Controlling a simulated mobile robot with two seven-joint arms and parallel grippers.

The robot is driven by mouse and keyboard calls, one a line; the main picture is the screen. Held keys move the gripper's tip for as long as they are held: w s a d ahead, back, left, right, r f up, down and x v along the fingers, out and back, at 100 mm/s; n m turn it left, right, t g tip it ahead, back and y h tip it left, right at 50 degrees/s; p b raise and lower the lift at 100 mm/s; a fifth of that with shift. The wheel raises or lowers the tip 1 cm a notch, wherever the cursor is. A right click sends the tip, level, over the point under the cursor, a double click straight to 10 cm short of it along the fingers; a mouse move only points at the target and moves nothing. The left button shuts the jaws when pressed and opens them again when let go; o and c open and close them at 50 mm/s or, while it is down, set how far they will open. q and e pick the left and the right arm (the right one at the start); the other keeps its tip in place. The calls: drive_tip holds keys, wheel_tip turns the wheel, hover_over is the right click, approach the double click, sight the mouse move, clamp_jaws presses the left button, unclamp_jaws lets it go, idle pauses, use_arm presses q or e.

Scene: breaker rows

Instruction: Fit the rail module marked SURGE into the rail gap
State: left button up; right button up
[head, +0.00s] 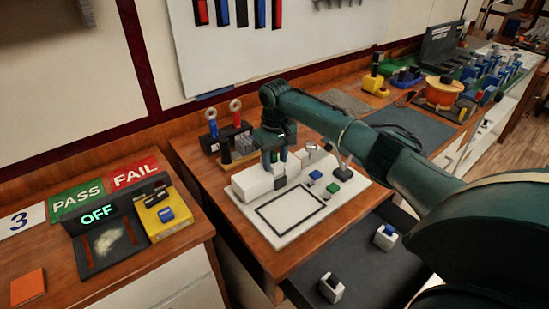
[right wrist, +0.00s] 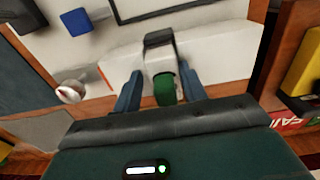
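A white rail (head: 252,181) in two blocks stands on the white board, with my right gripper (head: 274,158) low over the gap between them. In the right wrist view, a white module (right wrist: 160,62) with a green part and a black end sits in line with the rail, between the two blue fingers of my right gripper (right wrist: 160,80). Whether the fingers press on it or stand just clear, I cannot tell. It also shows in the head view (head: 279,175), partly hidden by the fingers. I can read no SURGE mark. My left gripper is out of view.
Blue (head: 316,175), green (head: 332,188) and black (head: 343,173) buttons or blocks are on the board's right side. Blue-topped (head: 385,236) and black-topped (head: 331,288) modules stand on a dark surface in front. A black-outlined area (head: 291,211) is empty. A tool holder (head: 230,140) stands behind the rail.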

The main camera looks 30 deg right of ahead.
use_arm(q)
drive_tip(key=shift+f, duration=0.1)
use_arm(e)
drive_tip(key=shift+s+a+f, duration=0.25)
drive_tip(key=shift+a+f, duration=0.2)
drive_tip(key=shift+f, duration=0.25)
drive_tip(key=shift+w+r, duration=0.15)
drive_tip(key=shift+r, duration=0.4)
wheel_tip(320, 180, up, 12)
drive_tip(key=shift+w+d+f+b, duration=0.15)
drive_tip(key=shift+f+b, duration=0.1)
drive_tip(key=shift+b, duration=0.5)
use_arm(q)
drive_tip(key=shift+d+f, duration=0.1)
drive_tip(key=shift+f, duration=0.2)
use_arm(e)
drive_tip(key=shift+r, duration=0.5)
